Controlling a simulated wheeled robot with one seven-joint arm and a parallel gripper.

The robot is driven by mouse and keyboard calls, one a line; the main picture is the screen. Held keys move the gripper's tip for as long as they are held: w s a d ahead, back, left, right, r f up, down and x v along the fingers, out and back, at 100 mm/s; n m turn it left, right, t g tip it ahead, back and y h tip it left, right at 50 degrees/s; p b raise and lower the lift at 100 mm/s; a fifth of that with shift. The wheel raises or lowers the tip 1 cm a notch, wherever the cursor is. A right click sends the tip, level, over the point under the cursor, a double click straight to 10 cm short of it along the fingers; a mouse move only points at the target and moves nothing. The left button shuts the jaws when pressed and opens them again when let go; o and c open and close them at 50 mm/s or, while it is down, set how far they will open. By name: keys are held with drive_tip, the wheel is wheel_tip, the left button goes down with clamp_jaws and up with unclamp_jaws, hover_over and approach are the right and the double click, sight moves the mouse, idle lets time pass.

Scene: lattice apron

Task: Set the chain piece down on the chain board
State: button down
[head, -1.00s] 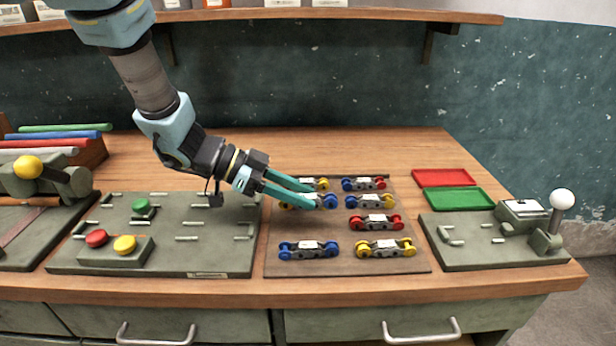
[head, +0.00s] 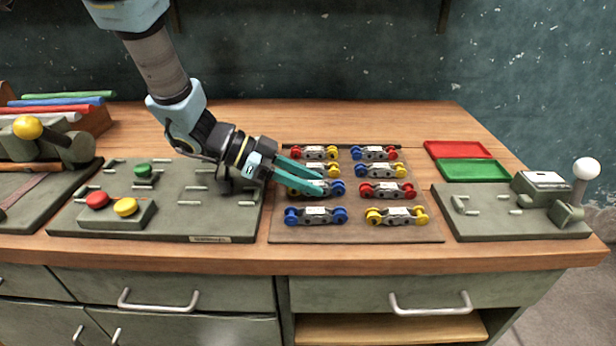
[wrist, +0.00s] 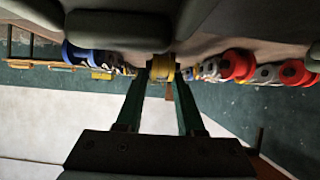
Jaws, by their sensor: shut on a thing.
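My gripper (head: 312,182) is shut on a chain piece (head: 320,187) with a yellow end and a blue end. In the wrist view its yellow roller (wrist: 162,68) shows between the two fingers. The piece is at the left column of the brown chain board (head: 355,233), in line with the red piece (head: 388,190). It is at or very near the board surface; I cannot tell whether it touches. The teal fingers hide part of it and part of the yellow-and-red piece (head: 320,170) behind it.
A blue chain piece (head: 315,215) lies just in front and a yellow one (head: 397,215) to its right. A grey board (head: 160,220) with buttons (head: 125,206) stands left. Green (head: 473,170) and red (head: 458,149) trays and a lever fixture (head: 545,205) stand right.

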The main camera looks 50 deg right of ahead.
drive_tip(key=shift+c, duration=2.2)
unclamp_jaws()
drive_tip(key=shift+w, duration=0.1)
drive_tip(key=b+v, duration=0.1)
drive_tip(key=v, duration=0.9)
drive_tip(key=shift+w+a+r, duration=0.15)
drive_tip(key=shift+w+a, duration=0.05)
drive_tip(key=shift+w, duration=0.05)
